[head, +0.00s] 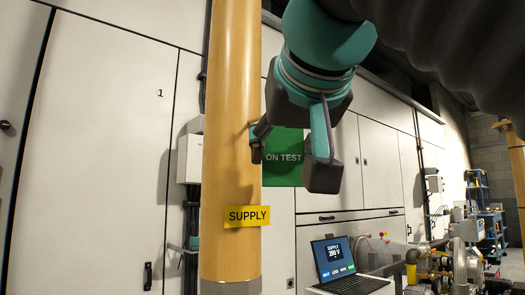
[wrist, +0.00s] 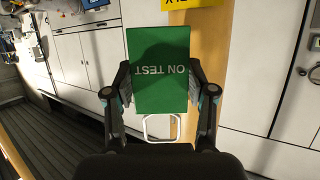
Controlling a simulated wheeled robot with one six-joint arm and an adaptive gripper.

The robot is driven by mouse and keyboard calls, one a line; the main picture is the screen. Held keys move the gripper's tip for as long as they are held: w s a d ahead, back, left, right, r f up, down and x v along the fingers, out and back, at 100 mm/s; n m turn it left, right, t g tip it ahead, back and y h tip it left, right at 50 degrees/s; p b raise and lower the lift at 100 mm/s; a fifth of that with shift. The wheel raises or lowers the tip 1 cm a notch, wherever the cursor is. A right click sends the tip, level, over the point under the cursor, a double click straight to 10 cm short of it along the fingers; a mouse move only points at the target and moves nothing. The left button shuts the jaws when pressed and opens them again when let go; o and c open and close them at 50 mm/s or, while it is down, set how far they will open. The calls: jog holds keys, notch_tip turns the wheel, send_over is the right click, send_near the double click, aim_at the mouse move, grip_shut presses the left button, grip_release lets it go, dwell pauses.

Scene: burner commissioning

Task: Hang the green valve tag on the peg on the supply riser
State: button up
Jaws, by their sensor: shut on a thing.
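My gripper (head: 291,160) is shut on the green valve tag (head: 283,170), which reads "ON TEST", and holds it up beside the supply riser (head: 230,120). The riser is a thick ochre pipe with a yellow "SUPPLY" label (head: 247,216). In the wrist view the tag (wrist: 159,85) sits between the two fingers, its lettering upside down. Its pale wire loop (wrist: 146,136) points back toward the gripper's palm. The riser (wrist: 205,45) passes behind and to the right of the tag there. I cannot make out the peg clearly in either view.
White numbered cabinets (head: 110,130) stand behind the riser. A grey box (head: 189,158) is on the wall left of the riser. A laptop (head: 338,262) stands below my gripper, with pipework (head: 455,262) to the right.

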aim_at(257, 176)
jog(key=shift+w+a+f, duration=0.1)
jog(key=shift+w+a, duration=0.4)
jog(key=shift+w, duration=0.25)
jog(key=shift+w+a, duration=0.45)
jog(key=shift+w, duration=0.3)
jog(key=shift+w+a+f, duration=0.3)
jog(key=shift+w+f, duration=0.1)
jog(key=shift+a+f, duration=0.15)
jog(key=shift+f, duration=0.05)
jog(key=shift+w, duration=0.1)
jog(key=o, duration=1)
jog(key=shift+w, duration=0.15)
